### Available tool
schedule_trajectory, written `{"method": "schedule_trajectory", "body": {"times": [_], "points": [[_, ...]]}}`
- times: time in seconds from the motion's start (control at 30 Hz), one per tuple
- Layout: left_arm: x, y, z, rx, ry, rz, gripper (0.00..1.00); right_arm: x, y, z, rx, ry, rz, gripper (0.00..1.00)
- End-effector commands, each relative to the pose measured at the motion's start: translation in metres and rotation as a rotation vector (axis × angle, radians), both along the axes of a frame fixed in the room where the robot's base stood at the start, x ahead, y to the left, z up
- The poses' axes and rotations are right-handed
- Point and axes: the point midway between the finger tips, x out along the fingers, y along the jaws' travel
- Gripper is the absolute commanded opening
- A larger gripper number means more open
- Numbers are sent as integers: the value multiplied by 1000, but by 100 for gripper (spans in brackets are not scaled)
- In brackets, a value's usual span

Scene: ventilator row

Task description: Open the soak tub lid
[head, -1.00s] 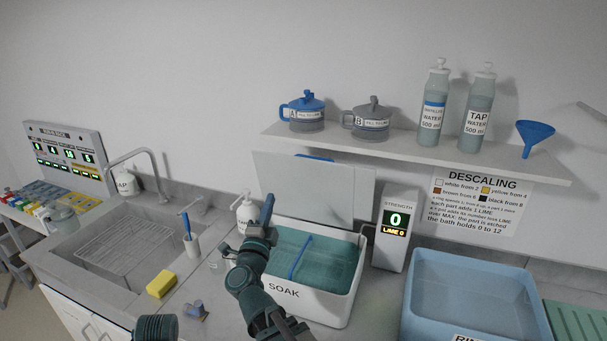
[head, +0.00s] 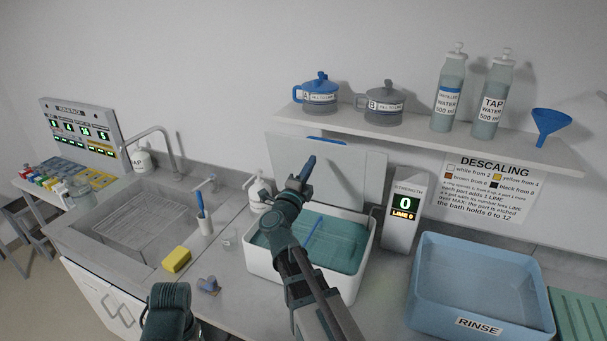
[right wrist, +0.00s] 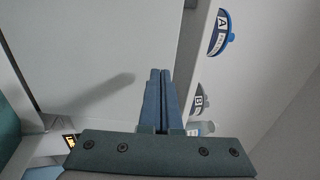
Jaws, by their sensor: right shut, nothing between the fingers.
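The soak tub (head: 262,258) is a white box on the counter with teal liquid and a blue divider inside. Its pale grey lid (head: 358,178) stands upright behind the tub, against the wall side, with a blue handle (head: 327,141) at its top edge. The tub is open. My right gripper (head: 308,163) is shut and empty, raised above the tub in front of the lid. In the right wrist view its blue fingers (right wrist: 160,76) are together before the grey lid panel (right wrist: 85,50). My left gripper is out of view.
A shelf (head: 430,138) above holds jars A (head: 320,100) and B (head: 381,105), two bottles and a blue funnel (head: 551,123). A strength display (head: 404,213) and blue rinse tray (head: 470,285) stand right. A sink (head: 150,215) and yellow sponge (head: 177,259) lie left.

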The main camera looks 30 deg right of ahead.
Motion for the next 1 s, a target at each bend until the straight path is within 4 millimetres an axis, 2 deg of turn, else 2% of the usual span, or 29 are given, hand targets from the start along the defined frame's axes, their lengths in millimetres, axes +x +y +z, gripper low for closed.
{"method": "schedule_trajectory", "body": {"times": [0.1,0.23,0.8,1.0], "points": [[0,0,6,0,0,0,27,14,-15,6,0,0,-1,0],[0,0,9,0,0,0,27,21,-24,9,1,0,-2,0],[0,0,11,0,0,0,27,27,-31,10,1,1,0,0],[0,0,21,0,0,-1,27,45,-51,21,0,-1,-3,0]]}}
